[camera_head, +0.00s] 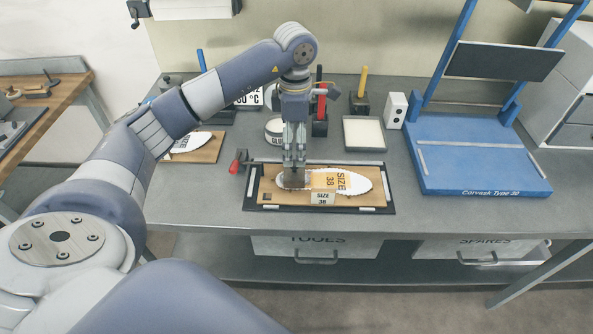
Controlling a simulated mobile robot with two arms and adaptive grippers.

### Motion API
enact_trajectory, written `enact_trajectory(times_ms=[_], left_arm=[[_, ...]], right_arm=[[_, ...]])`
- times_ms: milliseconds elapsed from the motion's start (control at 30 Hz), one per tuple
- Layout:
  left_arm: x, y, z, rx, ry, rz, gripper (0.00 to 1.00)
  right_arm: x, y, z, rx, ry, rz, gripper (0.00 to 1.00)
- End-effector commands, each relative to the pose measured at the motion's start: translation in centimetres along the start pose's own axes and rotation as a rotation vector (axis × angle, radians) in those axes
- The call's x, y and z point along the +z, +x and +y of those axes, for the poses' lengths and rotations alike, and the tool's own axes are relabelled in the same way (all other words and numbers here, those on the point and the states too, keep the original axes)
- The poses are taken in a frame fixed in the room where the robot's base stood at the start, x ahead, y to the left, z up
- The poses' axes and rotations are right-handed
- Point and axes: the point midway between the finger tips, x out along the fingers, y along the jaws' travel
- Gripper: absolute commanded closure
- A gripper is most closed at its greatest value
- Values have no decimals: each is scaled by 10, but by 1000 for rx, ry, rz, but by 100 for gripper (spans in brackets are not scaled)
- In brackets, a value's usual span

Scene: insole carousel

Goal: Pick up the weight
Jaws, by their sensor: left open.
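A small grey-brown block (293,182), which looks like the weight, sits on the insole directly below and between the fingertips. The fingers hide its upper part, and I cannot tell if they touch it. My right gripper is not in view.
A SIZE 38 tag block (323,198) stands at the board's front edge. A red-handled lever (238,162) sits at the frame's left. A shallow pale tray (363,133), a white box (395,110) and a blue stand (475,165) are behind and right. Another insole board (205,150) lies left.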

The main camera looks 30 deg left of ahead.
Motion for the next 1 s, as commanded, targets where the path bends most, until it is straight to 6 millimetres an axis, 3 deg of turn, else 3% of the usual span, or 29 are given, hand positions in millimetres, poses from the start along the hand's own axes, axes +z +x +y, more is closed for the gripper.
enact_trajectory(times_ms=[133, 367, 700, 967, 1000], left_arm=[[0, 24, -1, -5, -1, 0, 14], [0, 40, -1, -4, 1, -2, 14], [-1, 84, 2, -5, 1, -3, 14], [-1, 89, 3, -2, 2, -4, 14], [-1, 88, 2, -2, 2, -4, 19]], right_arm=[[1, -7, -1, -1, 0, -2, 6], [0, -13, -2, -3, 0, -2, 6], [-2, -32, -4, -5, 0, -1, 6], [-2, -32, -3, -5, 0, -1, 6], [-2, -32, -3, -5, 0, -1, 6]])
